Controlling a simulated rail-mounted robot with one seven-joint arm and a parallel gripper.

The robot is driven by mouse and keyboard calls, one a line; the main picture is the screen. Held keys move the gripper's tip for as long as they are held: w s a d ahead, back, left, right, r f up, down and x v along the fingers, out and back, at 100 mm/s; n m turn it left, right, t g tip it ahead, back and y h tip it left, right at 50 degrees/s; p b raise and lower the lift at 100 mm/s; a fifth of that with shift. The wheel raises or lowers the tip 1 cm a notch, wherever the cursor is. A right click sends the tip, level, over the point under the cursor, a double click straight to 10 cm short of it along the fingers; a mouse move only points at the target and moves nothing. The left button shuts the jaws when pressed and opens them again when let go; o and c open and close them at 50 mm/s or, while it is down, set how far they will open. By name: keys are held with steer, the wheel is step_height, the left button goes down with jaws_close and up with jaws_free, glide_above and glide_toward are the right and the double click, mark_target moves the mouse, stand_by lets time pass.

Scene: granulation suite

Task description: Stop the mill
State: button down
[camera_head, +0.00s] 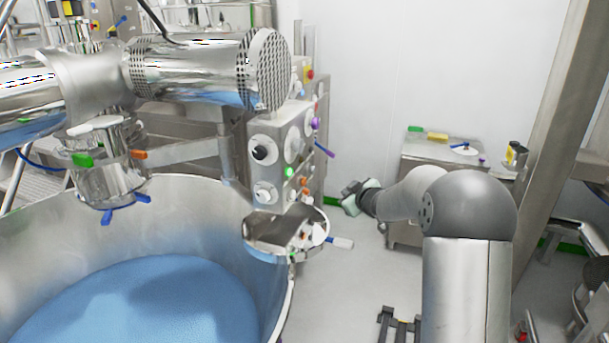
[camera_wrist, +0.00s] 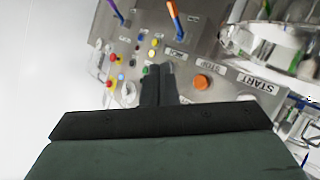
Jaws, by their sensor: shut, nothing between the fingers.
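The mill (camera_head: 205,72) stands at the upper left in the head view, with a grey control panel (camera_head: 275,172) below its perforated end. In the wrist view the panel face (camera_wrist: 185,60) carries an orange button (camera_wrist: 202,82), a START label (camera_wrist: 257,83) to its right and a smaller label, seemingly STOP (camera_wrist: 210,65), above it. A small green button (camera_wrist: 145,70) shows beside my fingertips. My gripper (camera_wrist: 158,70) is shut and empty, its fingers pointing at the panel; they hide part of it. In the head view my gripper (camera_head: 350,192) is right of the panel, apparently clear of it.
Red buttons (camera_wrist: 108,84), yellow buttons (camera_wrist: 153,47) and an orange-blue lever (camera_wrist: 176,18) crowd the panel. A large steel bowl of blue material (camera_head: 140,305) stands below the mill. A steel cabinet (camera_head: 440,150) stands behind my arm. Pale floor lies between bowl and cabinet.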

mark_target(303, 182)
steer(key=shift+w+a+n+t+y, duration=0.15)
steer(key=shift+w+n+y, duration=0.2)
steer(key=shift+w+y, duration=0.15)
steer(key=shift+w+a+n+t+y, duration=0.15)
steer(key=shift+w+n+y, duration=0.2)
steer(key=shift+w+y, duration=0.15)
steer(key=shift+f, duration=0.1)
steer(key=shift+w+a+b, duration=0.25)
steer(key=shift+w+a, duration=0.4)
steer(key=shift+a, duration=0.65)
steer(key=shift+w+a+b, duration=0.25)
steer(key=shift+w+a, duration=0.4)
steer(key=shift+a, duration=0.65)
steer(key=shift+w+a+b, duration=0.25)
steer(key=shift+w+a, duration=0.4)
steer(key=shift+a, duration=0.75)
steer(key=shift+w+a, duration=0.15)
steer(key=shift+a, duration=0.15)
steer(key=shift+w+a, duration=0.25)
steer(key=shift+a, duration=0.2)
steer(key=shift+d, duration=0.1)
steer(key=shift+s+d+p, duration=0.4)
steer(key=shift+d, duration=0.3)
